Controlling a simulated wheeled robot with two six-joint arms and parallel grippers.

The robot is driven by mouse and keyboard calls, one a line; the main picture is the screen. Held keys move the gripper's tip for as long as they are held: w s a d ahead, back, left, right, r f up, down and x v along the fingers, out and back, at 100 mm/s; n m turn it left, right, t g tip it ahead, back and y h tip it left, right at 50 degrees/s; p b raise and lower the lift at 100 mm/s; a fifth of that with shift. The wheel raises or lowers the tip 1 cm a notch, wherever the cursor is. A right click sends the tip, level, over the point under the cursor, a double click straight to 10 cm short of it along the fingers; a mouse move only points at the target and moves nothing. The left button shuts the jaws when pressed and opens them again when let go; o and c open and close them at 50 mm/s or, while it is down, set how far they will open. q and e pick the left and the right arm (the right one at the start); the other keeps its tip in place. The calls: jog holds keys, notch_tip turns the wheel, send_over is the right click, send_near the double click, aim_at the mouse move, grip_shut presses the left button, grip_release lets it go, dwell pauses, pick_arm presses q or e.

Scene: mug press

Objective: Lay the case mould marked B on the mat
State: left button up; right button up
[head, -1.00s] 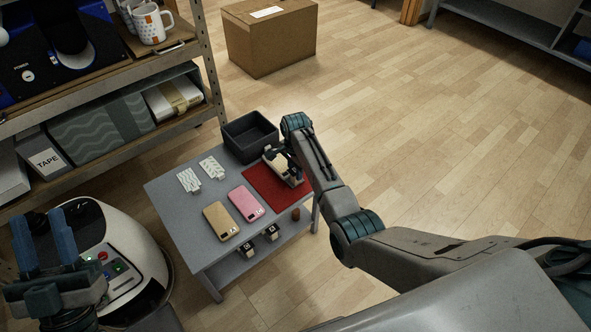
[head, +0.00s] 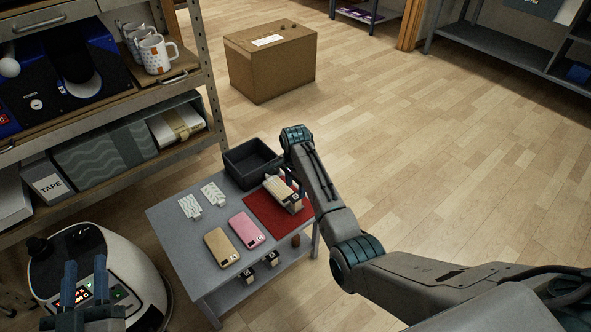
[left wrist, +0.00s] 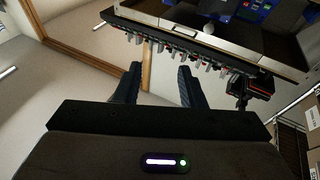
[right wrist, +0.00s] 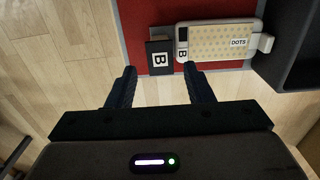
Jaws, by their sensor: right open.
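The case mould marked B shows in the right wrist view as a dark end block (right wrist: 160,58) with a white B label, beside a pale body mostly covered by a dotted case (right wrist: 222,40) marked DOTS and B. In the head view the pale dotted piece (head: 279,190) lies over the red mat (head: 262,217); the mat also shows in the right wrist view (right wrist: 140,18). My right gripper (right wrist: 160,72) is open, its fingertips apart on either side of the dark block's near end, holding nothing visible. My left gripper (head: 85,270) is open and empty, far left of the table.
A dark tray (head: 250,165) stands behind the mat. The grey table (head: 180,250) holds a tan case (head: 221,247), a pink case (head: 246,230) and two white patterned pieces (head: 190,206). Dark labelled blocks (head: 248,273) sit on its lower shelf. Storage shelving (head: 110,150) stands left.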

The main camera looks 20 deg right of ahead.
notch_tip(320, 180, up, 6)
jog(key=p, duration=0.1)
jog(key=s+d+f+n+t, duration=0.1)
jog(key=s+f+n+t, duration=0.25)
jog(key=s, duration=0.35)
jog(key=s+d+f+n+t, duration=0.1)
jog(key=s+f+n+t, duration=0.25)
jog(key=s, duration=0.35)
pick_arm(q)
notch_tip(320, 180, down, 10)
jog(key=s+g, duration=0.2)
jog(key=g, duration=0.4)
jog(key=shift+s+d+r, duration=0.25)
jog(key=shift+s+d, duration=0.1)
jog(key=shift+s, duration=0.05)
pick_arm(e)
jog(key=s+r+n+t+y, duration=0.1)
jog(key=s+r+n+t, duration=0.6)
jog(key=s+r, duration=1)
jog(key=shift+a+r+t, duration=0.2)
jog(key=shift+r+t, duration=0.15)
jog(key=shift+t, duration=0.25)
pick_arm(q)
jog(key=shift+w, duration=0.1)
